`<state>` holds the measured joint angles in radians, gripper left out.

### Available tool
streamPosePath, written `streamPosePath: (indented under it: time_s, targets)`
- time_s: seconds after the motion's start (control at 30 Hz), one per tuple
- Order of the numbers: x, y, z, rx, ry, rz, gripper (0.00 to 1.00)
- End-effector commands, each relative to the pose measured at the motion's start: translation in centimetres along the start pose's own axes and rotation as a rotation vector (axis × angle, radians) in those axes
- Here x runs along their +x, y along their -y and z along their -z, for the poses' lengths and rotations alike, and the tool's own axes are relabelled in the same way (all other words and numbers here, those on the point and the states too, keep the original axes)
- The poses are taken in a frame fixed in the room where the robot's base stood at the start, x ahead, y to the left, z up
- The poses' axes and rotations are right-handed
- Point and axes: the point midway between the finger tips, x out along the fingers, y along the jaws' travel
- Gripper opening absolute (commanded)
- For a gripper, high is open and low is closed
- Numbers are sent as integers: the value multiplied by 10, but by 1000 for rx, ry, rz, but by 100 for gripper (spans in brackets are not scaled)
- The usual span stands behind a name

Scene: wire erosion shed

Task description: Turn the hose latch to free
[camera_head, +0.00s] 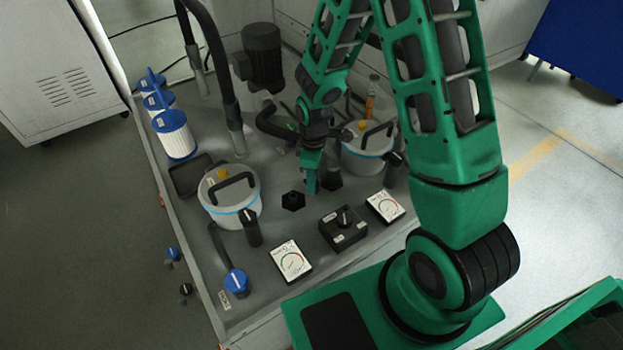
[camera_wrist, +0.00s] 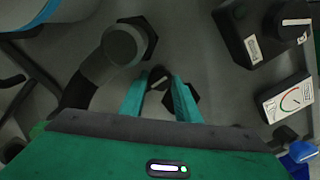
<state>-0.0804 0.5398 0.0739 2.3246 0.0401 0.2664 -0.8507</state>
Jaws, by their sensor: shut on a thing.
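My gripper (camera_head: 311,184) reaches down to the grey machine deck among the fittings. In the wrist view my gripper (camera_wrist: 160,83) has its two green fingers closed around a small black part with a pale mark (camera_wrist: 157,74), seemingly the hose latch. Its lower part is hidden between the fingers. A thick grey hose fitting (camera_wrist: 112,55) with a black hexagonal base is just left of the fingers. Another black hexagonal fitting shows partly behind the right finger. In the head view, a black hexagonal fitting (camera_head: 293,201) is left of my gripper; the latch itself cannot be made out.
Lidded white canisters stand on either side, one at left (camera_head: 231,208) and one behind right (camera_head: 366,158). A black selector box (camera_head: 343,226), two gauges (camera_head: 290,262) (camera_head: 385,207) and a blue-handled valve (camera_head: 236,281) occupy the deck front. White filters (camera_head: 175,135) line its left edge.

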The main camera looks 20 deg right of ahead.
Motion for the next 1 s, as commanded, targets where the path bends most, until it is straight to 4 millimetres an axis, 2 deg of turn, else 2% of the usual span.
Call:
streamPosePath:
  time_s: [0.03,0.1,0.37,0.53,0.67,1.0]
  targets:
    - [-1,-3,-1,4,1,-7,34]
    - [-1,-3,-1,4,1,-6,48]
    - [0,-1,0,2,0,-3,48]
    - [-8,-2,0,2,-1,-4,48]
    - [-26,-2,1,2,-3,-6,48]
    - [-84,-3,1,3,-2,-6,48]
